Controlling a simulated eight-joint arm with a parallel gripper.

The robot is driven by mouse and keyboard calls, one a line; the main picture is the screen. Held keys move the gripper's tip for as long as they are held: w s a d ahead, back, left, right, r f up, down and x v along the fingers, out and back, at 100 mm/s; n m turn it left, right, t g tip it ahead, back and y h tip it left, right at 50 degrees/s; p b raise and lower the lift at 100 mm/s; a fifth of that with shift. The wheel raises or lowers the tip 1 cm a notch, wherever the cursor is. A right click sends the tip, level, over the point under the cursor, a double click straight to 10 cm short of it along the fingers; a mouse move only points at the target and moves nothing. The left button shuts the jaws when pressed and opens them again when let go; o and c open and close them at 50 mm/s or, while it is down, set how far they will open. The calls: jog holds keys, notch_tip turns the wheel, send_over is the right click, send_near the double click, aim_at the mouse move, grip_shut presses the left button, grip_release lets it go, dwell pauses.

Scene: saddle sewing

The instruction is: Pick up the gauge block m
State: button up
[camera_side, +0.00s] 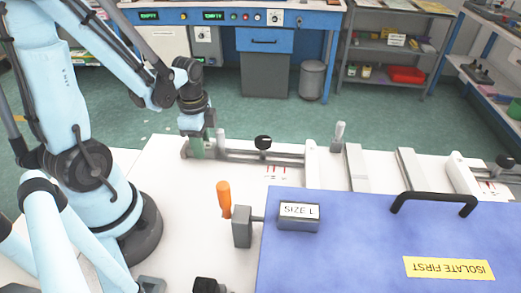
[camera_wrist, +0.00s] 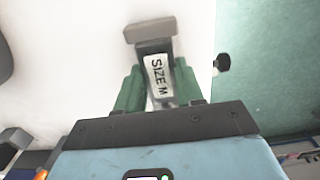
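In the wrist view a small grey gauge block (camera_wrist: 158,48) carries a white label reading SIZE M. It lies between the two green fingers of my gripper (camera_wrist: 158,78), slightly turned relative to them. No clear gap shows between block and fingers, but I cannot tell whether they grip it. In the side view my gripper (camera_side: 203,147) points down at the left end of a metal rail, low over the white table. The block is not clearly visible there, hidden at the fingers.
A grey block labelled SIZE 1 (camera_side: 299,218) sits on the blue panel (camera_side: 360,250), which has a black handle (camera_side: 433,203). An orange-handled clamp (camera_side: 224,199) stands at its left. A rail with a black knob (camera_side: 263,142) runs right of my gripper.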

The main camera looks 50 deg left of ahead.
grip_shut()
jog(key=shift+r, duration=0.1)
